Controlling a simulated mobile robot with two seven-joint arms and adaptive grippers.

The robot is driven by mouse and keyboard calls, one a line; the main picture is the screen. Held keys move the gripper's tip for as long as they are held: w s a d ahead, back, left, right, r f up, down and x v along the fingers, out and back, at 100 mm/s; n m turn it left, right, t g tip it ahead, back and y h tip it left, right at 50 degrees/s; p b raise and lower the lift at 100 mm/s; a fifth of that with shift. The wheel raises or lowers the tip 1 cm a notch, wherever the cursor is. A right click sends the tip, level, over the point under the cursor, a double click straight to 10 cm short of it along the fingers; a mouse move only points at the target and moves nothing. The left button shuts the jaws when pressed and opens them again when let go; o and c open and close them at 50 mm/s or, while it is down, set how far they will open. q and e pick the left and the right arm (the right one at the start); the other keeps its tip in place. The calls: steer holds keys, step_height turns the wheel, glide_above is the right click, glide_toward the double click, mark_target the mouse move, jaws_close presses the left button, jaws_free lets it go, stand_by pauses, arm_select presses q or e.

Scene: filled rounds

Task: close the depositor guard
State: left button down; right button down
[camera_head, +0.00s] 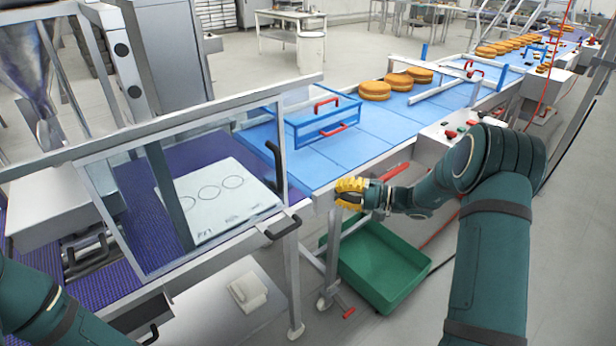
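The depositor guard (235,146) is a clear panel in a grey metal frame at the left, over a purple belt. A black upright handle (274,165) is on its right side, and another black handle (283,228) is at its lower right corner. I cannot tell for sure how far the guard stands open. My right gripper (346,194) has yellow fingers, seems open and empty, and is right of the guard, apart from both handles, in front of the blue belt's edge. My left arm shows at the lower left; its gripper is out of view.
A white sheet with drawn circles (217,198) lies behind the panel. A steel hopper (28,62) stands at the far left. The blue conveyor (345,148) carries round cakes (375,90) and a blue gate with red handles (322,118). A green crate (385,272) is on the floor below.

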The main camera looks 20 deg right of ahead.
steer(key=s+a+r+p+x, duration=0.1)
steer(key=r+x, duration=0.1)
steer(key=x, duration=1)
steer(key=shift+t+p, duration=0.3)
steer(key=shift+p, duration=0.05)
steer(key=shift+f, duration=0.1)
